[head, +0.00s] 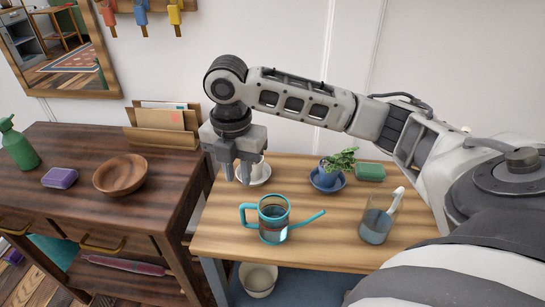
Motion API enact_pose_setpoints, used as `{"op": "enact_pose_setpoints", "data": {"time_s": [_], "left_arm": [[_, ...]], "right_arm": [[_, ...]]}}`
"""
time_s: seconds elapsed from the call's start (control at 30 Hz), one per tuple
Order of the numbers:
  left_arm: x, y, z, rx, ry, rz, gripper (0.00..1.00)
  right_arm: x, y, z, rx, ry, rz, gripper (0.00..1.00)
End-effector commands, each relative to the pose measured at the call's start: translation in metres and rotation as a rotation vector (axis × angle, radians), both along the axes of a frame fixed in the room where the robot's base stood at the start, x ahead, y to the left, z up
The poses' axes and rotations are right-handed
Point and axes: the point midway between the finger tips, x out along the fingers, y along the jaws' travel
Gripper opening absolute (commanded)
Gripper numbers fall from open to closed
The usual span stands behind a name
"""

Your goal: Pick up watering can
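The watering can (274,219) stands upright on the light wooden table (215,240). It has a teal handle on its left, a teal rim and a thin teal spout pointing right. My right gripper (237,181) points down above the table's back left, up and to the left of the can and apart from it. Its two fingers are spread, with a gap between them. A white cup on a saucer (262,177) shows just behind and beside the fingers, partly hidden. I do not see my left gripper.
A dark sideboard (90,203) at left holds a wooden bowl (121,174), purple block (60,178), green spray bottle (19,149) and letter holder (160,135). A pot (258,281) sits below.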

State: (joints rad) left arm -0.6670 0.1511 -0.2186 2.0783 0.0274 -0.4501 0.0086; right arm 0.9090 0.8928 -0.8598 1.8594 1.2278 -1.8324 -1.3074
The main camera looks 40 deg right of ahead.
Motion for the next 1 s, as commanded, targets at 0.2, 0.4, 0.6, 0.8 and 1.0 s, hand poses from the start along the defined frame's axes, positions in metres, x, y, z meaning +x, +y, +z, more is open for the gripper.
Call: {"op": "enact_pose_setpoints", "data": {"time_s": [0.2, 0.4, 0.6, 0.8, 1.0], "left_arm": [[0.001, -0.001, -0.002, -0.006, -0.005, 0.0, 0.33], [0.002, -0.002, 0.001, -0.013, -0.012, 0.001, 0.33], [0.003, -0.002, 0.002, -0.015, -0.014, 0.003, 0.33], [0.002, -0.002, 0.0, -0.018, -0.01, 0.005, 0.33], [0.001, -0.003, -0.001, -0.021, -0.006, 0.008, 0.33]], "right_arm": [[-0.001, 0.0, -0.051, -0.001, 0.004, -0.002, 0.22], [0.0, 0.0, -0.077, 0.001, 0.0, -0.003, 0.22], [-0.002, 0.001, -0.09, 0.0, 0.0, -0.002, 0.22], [-0.005, 0.003, -0.121, 0.001, 0.0, -0.003, 0.22], [-0.005, 0.003, -0.133, 0.001, -0.003, -0.001, 0.22]]}}
